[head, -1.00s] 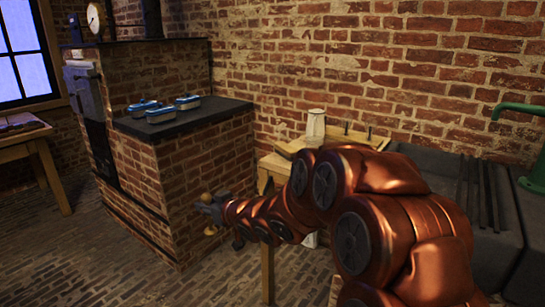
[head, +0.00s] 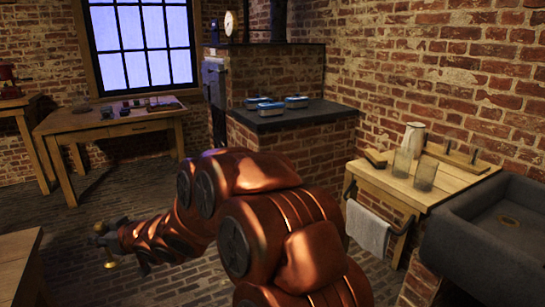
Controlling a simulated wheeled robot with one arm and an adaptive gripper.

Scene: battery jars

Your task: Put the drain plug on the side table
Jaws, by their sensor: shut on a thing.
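My gripper (head: 108,242) is in the lower left of the head view, at the end of my copper-coloured arm. It is shut on a small brass-coloured thing (head: 110,264), which looks like the drain plug and is partly hidden by the fingers. It is held in the air above the brick floor, apart from any table. A wooden table (head: 22,250) is cut off at the lower left edge, close to my gripper. Another small wooden table (head: 440,192) stands by the sink. I cannot tell which one is the side table.
The sink (head: 480,240) is at the right. Blue-trimmed jars (head: 270,108) sit on the brick stove. A desk (head: 110,128) stands under the window. Open floor lies between.

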